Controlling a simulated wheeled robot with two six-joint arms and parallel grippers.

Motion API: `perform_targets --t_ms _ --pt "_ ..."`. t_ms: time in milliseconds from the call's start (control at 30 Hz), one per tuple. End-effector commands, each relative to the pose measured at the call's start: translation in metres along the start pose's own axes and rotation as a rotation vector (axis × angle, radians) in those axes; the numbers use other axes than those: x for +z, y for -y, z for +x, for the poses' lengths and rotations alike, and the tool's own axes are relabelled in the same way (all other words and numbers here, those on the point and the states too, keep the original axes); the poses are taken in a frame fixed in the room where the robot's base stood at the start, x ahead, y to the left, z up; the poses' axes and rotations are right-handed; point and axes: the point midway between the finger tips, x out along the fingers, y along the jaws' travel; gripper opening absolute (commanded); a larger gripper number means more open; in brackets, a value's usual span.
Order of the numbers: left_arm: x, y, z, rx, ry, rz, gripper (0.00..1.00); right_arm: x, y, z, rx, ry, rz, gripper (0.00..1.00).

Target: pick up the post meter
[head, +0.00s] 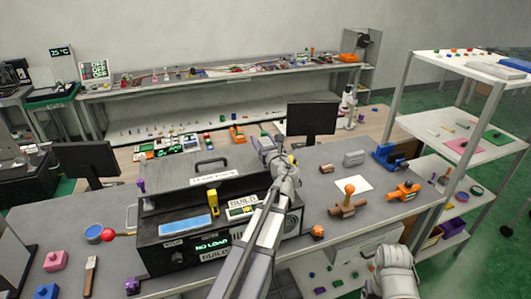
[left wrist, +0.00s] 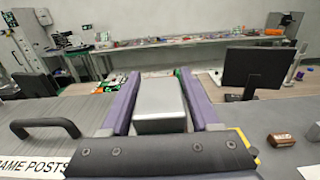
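I cannot tell for sure which thing is the post meter. In the left wrist view, a plain silver-grey box (left wrist: 160,105) lies between the two purple fingers of my left gripper (left wrist: 160,98), and both fingers appear to touch its sides. In the head view, my left gripper (head: 268,146) is above the back part of the bench, behind the black machine (head: 175,257). The box is small there and partly hidden by my wrist. Part of my right arm shows at the lower right of the head view, but its gripper is not seen.
A monitor (head: 312,118) stands behind my left gripper. A grey block (head: 354,159), a blue fixture (head: 390,158) and an orange-knobbed brown fixture (head: 347,209) stand on the right bench.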

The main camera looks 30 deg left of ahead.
Motion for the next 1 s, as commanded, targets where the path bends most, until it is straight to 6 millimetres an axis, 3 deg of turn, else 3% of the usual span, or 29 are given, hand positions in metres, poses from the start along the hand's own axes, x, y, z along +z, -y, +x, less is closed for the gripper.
perform_targets --t_ms 67,533,1000 --pt "0.0000 0.0001 -0.0001 0.000 0.000 0.000 0.52 0.0000 0.0000 0.0000 0.000 0.000 0.000 0.80" --pt "0.0000 0.0001 -0.0002 0.000 0.000 0.000 0.00 0.0000 0.0000 0.0000 0.000 0.000 0.000 0.80" --pt "0.0005 0.0002 -0.0002 0.000 0.000 0.000 0.00 0.0000 0.0000 -0.0004 0.000 0.000 0.000 0.80"
